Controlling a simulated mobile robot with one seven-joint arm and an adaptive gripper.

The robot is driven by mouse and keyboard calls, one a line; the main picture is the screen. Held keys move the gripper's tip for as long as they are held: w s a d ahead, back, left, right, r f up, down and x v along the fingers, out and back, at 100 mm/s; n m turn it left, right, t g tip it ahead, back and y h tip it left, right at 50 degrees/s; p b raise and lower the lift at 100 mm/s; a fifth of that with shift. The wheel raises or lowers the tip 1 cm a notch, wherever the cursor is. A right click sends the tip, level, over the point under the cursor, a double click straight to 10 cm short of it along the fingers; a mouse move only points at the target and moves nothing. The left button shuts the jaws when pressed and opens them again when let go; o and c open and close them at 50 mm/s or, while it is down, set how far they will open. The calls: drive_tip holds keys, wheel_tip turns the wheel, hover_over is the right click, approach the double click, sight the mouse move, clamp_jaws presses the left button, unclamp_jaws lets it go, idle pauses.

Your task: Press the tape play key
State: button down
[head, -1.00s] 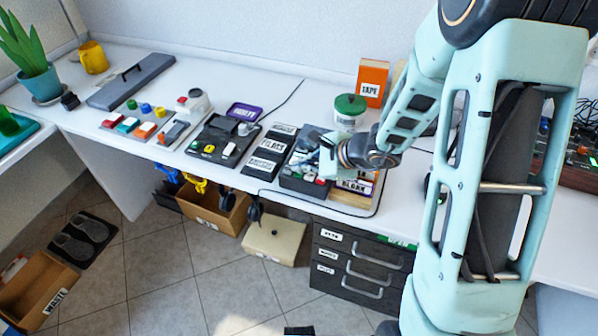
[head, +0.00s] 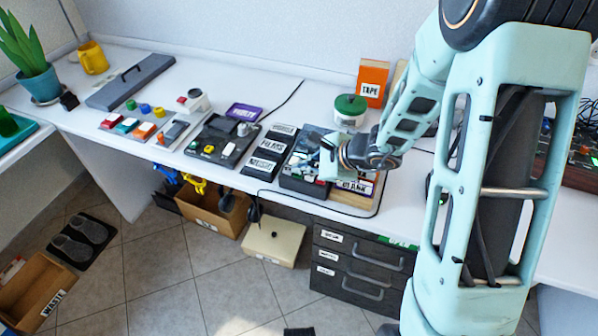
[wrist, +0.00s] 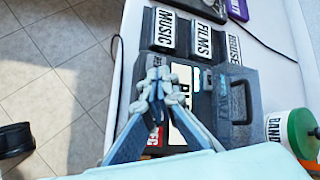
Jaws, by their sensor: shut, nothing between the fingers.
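The dark tape player (head: 296,182) stands on the white desk beside the label blocks, partly hidden by my gripper and wrist. In the wrist view the tape player (wrist: 232,122) shows its lid, a white key label (wrist: 183,122) reading "PL" with the rest covered, and a red label (wrist: 155,136) partly hidden by a finger. My gripper (wrist: 158,82) is shut and empty, its tips over the row of keys by the "PL" label. I cannot tell whether the tips touch a key. In the head view my gripper (head: 322,160) is over the player, its tips hard to make out.
Label blocks MUSIC (wrist: 165,28) and FILMS (wrist: 204,40) stand beside the player. A green-lidded jar (head: 349,109) and an orange TAPE box (head: 372,82) stand behind. A dark control panel (head: 222,140) is to the left. A black cable runs along the front edge.

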drive_tip(key=shift+r, duration=0.1)
drive_tip(key=shift+r+p, duration=0.5)
drive_tip(key=shift+r, duration=0.2)
drive_tip(key=shift+r, duration=0.1)
wheel_tip(320, 180, up, 5)
drive_tip(key=p, duration=0.3)
idle(0.8)
